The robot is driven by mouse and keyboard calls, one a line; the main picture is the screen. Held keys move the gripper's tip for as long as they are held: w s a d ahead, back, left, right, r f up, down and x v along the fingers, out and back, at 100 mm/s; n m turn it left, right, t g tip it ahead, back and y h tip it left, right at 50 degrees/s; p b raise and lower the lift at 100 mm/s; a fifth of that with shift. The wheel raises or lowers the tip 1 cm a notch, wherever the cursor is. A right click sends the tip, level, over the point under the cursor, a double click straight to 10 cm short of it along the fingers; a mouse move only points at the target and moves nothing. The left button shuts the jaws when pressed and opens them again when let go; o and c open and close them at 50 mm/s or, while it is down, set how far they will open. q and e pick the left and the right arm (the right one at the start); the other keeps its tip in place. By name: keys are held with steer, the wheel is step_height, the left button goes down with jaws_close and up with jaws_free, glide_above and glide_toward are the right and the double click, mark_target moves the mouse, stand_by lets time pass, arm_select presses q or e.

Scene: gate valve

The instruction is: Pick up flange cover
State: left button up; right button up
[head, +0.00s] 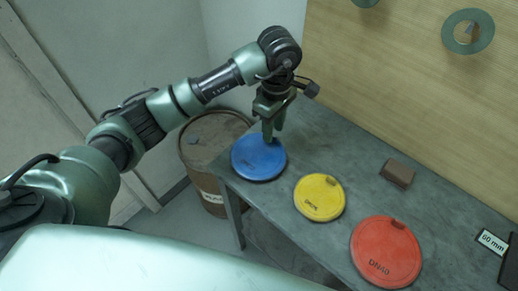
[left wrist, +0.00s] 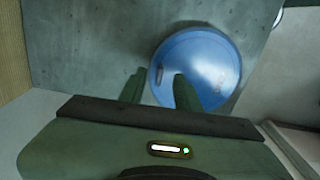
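Three round flange covers lie flat on a grey table: a blue one (head: 256,162) at the left end, a yellow one (head: 318,199) in the middle, and a red one (head: 385,255) at the right. My left gripper (head: 271,137) points down at the far edge of the blue cover. In the left wrist view its two fingers (left wrist: 159,89) are apart, with the blue cover (left wrist: 212,60) below. A small dark tab on the cover's rim shows between the fingers. I cannot tell whether the fingers touch it. My right gripper is not in view.
The grey table (head: 338,155) stands against a slatted wall. A brown block (head: 398,173) lies behind the covers, and a "50 mm" sign (head: 491,243) is at the right. A rusty barrel (head: 205,150) stands beside the table's left end. A green ring (head: 452,40) is on the wall.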

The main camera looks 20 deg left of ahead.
arm_select(q)
steer(key=shift+f, duration=1.25)
jaws_close()
steer(key=shift+r, duration=0.15)
